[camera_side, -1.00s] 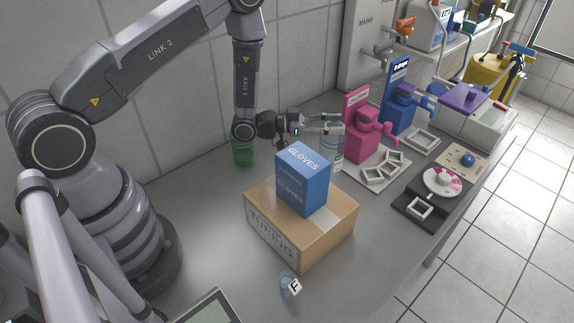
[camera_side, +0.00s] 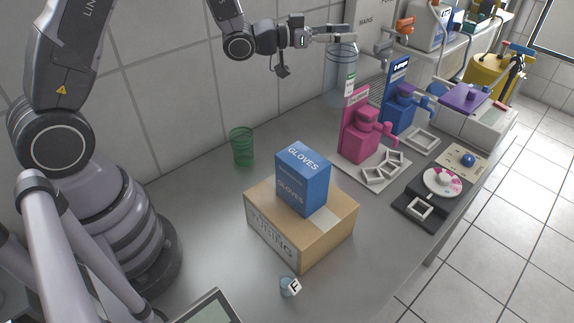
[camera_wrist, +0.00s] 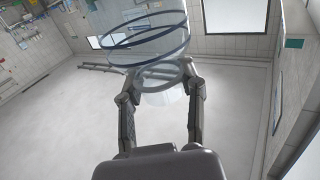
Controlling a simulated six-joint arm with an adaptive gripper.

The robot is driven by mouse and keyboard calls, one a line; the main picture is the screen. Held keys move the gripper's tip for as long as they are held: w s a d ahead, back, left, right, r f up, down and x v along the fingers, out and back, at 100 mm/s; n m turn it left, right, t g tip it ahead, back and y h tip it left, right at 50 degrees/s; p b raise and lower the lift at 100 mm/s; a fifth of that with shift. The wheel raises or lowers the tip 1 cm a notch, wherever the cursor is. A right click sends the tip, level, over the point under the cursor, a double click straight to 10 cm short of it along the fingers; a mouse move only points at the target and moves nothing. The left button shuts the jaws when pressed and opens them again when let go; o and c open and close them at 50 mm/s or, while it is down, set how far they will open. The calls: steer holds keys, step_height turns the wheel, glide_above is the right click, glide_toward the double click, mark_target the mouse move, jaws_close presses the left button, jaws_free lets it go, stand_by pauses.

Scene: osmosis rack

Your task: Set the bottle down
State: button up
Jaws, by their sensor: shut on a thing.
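The fingertips are partly hidden behind the clear wall.
A pink stand (camera_side: 358,135) and a blue stand (camera_side: 400,105) stand below and right of the bottle. A blue gloves box (camera_side: 303,180) sits on a cardboard box (camera_side: 270,232). A green cup (camera_side: 242,148) stands near the wall. Bare bench lies left of the boxes.

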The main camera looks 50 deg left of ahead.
steer(key=a+f+n+y, duration=0.1)
steer(key=a+n+y, duration=1.35)
steer(key=y, duration=0.55)
step_height(320, 180, down, 20)
steer(key=a+m, duration=0.1)
steer(key=shift+a+f, duration=0.15)
steer(key=shift+a, duration=0.05)
steer(key=shift+w, duration=0.1)
steer(key=shift+f, duration=0.2)
steer(key=o, duration=0.9)
steer(key=shift+c, duration=0.2)
